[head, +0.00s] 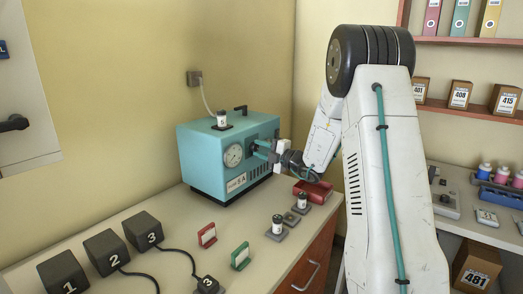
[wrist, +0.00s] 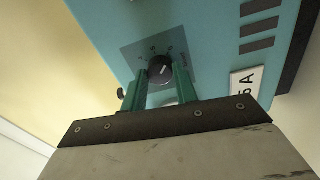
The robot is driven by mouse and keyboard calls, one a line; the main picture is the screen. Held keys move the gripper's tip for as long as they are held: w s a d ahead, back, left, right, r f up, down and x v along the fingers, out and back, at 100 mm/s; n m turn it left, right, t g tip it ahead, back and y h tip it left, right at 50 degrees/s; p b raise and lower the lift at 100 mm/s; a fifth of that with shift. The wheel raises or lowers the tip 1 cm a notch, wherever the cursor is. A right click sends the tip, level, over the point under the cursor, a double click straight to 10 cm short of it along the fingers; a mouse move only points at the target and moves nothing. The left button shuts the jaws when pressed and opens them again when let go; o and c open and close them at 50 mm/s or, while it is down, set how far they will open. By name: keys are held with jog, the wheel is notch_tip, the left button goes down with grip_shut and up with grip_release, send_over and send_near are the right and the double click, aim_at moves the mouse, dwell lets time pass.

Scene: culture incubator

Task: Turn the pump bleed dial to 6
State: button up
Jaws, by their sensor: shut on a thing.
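The pump (head: 209,158) is a teal box with a round gauge, standing on the bench. Its bleed dial (wrist: 161,70) is a black knob with a light pointer line on a darker square plate with small marks around it.
Black blocks numbered 1 (head: 63,275), 2 (head: 106,250) and 3 (head: 144,231) sit at the left front. Red (head: 207,235) and green (head: 240,256) holders and vials (head: 278,226) stand on the bench nearby.

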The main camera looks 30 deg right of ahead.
jog(key=shift+f, duration=0.1)
jog(key=o, duration=1)
jog(key=shift+v, duration=3.95)
